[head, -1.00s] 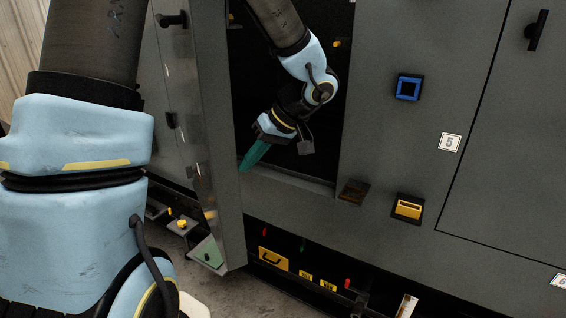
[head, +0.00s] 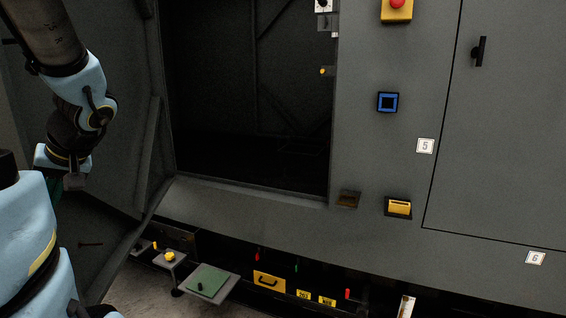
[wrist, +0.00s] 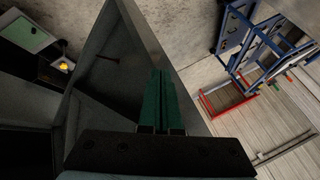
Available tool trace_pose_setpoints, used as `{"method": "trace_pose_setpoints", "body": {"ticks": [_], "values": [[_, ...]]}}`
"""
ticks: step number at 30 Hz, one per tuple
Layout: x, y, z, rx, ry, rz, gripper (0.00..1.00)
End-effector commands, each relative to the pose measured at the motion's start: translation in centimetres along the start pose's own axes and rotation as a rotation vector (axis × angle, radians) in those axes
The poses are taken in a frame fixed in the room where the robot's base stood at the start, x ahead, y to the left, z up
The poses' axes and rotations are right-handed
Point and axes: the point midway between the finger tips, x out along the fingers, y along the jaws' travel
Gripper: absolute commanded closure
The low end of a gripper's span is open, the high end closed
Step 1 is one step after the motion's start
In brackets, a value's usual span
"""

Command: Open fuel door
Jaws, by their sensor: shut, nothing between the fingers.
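The fuel door (head: 112,125) is a grey metal panel at the left of the head view, swung wide open beside a dark enclosure opening (head: 250,110). Its inner face and edge show in the wrist view (wrist: 98,92). My gripper (head: 57,187) is at the inner side of the door at the far left, partly hidden by my own arm. In the wrist view its green fingers (wrist: 161,85) are shut and empty, close over the door's edge. I cannot tell whether they touch it.
A low step with a green plate (head: 208,281) and a yellow knob (head: 170,255) stick out below the opening. The front panel right of the opening carries a blue-framed square (head: 388,102) and a yellow latch (head: 399,207). A blue and red rack (wrist: 245,60) stands on the floor.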

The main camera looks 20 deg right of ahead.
Motion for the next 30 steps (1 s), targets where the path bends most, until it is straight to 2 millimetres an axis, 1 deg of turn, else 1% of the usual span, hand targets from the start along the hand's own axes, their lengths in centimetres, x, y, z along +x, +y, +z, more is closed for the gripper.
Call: {"method": "trace_pose_setpoints", "body": {"ticks": [1, 6, 10, 15, 19, 22, 27, 30], "values": [[1.3, -1.8, -0.7, -0.007, -0.004, -0.005, 1.00], [5.0, -6.7, -3.3, -0.004, -0.005, -0.005, 1.00], [7.7, -10.0, -5.4, -0.003, -0.004, -0.004, 1.00], [10.6, -13.3, -7.8, -0.001, -0.003, -0.004, 1.00], [12.4, -15.1, -9.2, -0.001, -0.002, -0.003, 1.00], [13.5, -16.0, -10.1, -0.001, -0.001, -0.002, 1.00], [14.6, -16.9, -10.9, -0.001, 0.000, -0.001, 1.00], [14.9, -17.1, -11.2, 0.000, 0.001, 0.000, 1.00]]}}
